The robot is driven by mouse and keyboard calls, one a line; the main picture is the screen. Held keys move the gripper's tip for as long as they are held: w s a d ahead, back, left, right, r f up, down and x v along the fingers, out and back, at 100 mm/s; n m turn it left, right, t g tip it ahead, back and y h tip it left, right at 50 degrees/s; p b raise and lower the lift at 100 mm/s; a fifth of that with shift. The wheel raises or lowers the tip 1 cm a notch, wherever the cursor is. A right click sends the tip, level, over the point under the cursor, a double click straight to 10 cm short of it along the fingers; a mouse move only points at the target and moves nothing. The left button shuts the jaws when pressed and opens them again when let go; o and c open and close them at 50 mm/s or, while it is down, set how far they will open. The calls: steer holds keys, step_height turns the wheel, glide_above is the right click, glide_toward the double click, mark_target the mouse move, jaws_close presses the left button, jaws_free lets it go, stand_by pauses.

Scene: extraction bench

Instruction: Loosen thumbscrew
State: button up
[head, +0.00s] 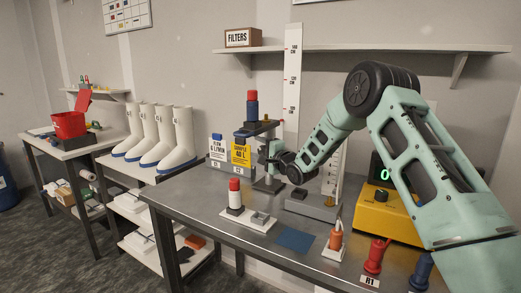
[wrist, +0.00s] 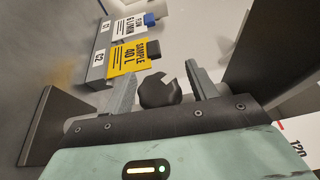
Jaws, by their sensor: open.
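The thumbscrew (wrist: 160,92) is a dark lobed knob in the middle of the wrist view. My gripper (wrist: 161,74) is open, with one light-grey finger on each side of the knob. A gap shows on both sides, wider on the right, so the fingers do not appear to grip it. In the head view my gripper (head: 270,153) is at the upright stand (head: 268,184), below its dark top arm (head: 257,128). The thumbscrew cannot be made out in the head view. A blue and red cylinder (head: 252,109) stands on the top arm.
Yellow (head: 241,154) and white (head: 217,147) label cards stand left of the stand. A red-topped cylinder (head: 235,192), orange piece (head: 336,238), red piece (head: 375,256) and yellow box (head: 384,212) are on the metal bench (head: 190,207). The bench's front left is clear.

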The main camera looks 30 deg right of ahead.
steer(key=c, duration=1)
steer(key=g+p, duration=0.1)
steer(key=p, duration=0.2)
steer(key=shift+r+n, duration=0.3)
steer(key=shift+r, duration=0.05)
steer(key=g+p, duration=0.1)
steer(key=g+h+p, duration=0.1)
steer(key=p, duration=0.1)
steer(key=shift+f+n, duration=0.3)
steer(key=shift+n, duration=0.1)
steer(key=shift+f+g+p, duration=0.3)
steer(key=shift+g+p, duration=0.1)
steer(key=shift+g, duration=0.2)
steer(key=o, duration=1)
steer(key=shift+s+d, duration=0.1)
steer(key=shift+s, duration=0.05)
